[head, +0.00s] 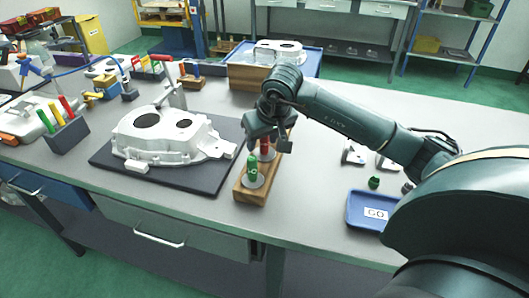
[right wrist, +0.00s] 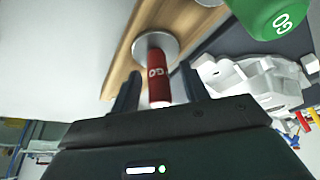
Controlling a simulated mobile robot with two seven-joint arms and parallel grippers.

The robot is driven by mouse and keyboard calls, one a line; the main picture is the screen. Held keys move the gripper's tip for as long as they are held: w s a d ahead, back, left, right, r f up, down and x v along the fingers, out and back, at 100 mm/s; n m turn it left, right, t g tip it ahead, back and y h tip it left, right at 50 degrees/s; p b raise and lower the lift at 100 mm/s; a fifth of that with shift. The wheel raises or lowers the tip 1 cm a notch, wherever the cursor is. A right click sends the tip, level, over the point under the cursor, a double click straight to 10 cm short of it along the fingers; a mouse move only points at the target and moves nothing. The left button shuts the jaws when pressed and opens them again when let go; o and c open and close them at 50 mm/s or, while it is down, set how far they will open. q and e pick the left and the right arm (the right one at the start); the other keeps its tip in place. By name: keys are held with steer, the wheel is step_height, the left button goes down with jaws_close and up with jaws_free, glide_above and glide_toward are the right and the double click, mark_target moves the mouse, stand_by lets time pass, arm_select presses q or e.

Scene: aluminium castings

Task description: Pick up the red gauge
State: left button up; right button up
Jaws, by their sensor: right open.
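The red gauge (head: 265,149) stands upright on a wooden rack (head: 246,193) near the middle of the bench, behind a green gauge (head: 252,166) marked GO. In the right wrist view the red gauge (right wrist: 157,78) rises from a round metal disc on the wood, and the green gauge (right wrist: 268,15) is at the top right. My right gripper (head: 267,146) is over the rack, pointing down. Its fingers are open, one on each side of the red gauge; I see no clear grip. My left gripper is not in view.
A large aluminium casting (head: 165,135) sits on a dark mat (head: 210,182) just left of the rack. A blue tray (head: 362,223) marked GO lies to the right. Another casting (head: 279,50) is on a crate behind my right arm. Bare bench lies between rack and tray.

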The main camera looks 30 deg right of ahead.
steer(key=shift+c, duration=0.2)
jaws_close()
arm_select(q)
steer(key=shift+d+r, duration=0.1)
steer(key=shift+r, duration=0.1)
arm_select(e)
steer(key=shift+r, duration=0.15)
